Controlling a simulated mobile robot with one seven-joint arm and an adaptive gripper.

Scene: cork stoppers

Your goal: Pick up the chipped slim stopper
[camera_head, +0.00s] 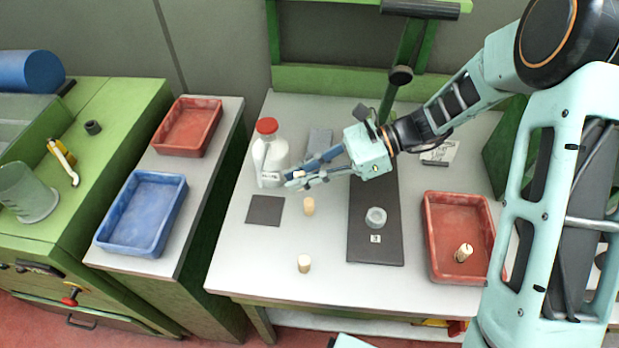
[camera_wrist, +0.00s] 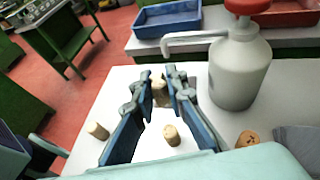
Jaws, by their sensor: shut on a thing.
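My gripper (camera_head: 292,181) is shut on a slim cork stopper (camera_head: 299,174) and holds it above the table, in front of the white bottle. In the wrist view this stopper (camera_wrist: 160,93) stands between the fingertips of my gripper (camera_wrist: 161,88). I cannot make out a chip on it. One stopper (camera_head: 309,206) is just below my gripper in the head view, and another stopper (camera_head: 304,264) is close to the front edge. A further stopper (camera_head: 463,252) lies in the right red tray (camera_head: 435,273).
A white bottle with a red cap (camera_head: 270,152) stands close beside my fingers. A dark square mat (camera_head: 265,210) lies left of the stoppers. A dark strip (camera_head: 374,250) carries a small translucent cup (camera_head: 376,217). A blue tray (camera_head: 142,213) sits on the side bench.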

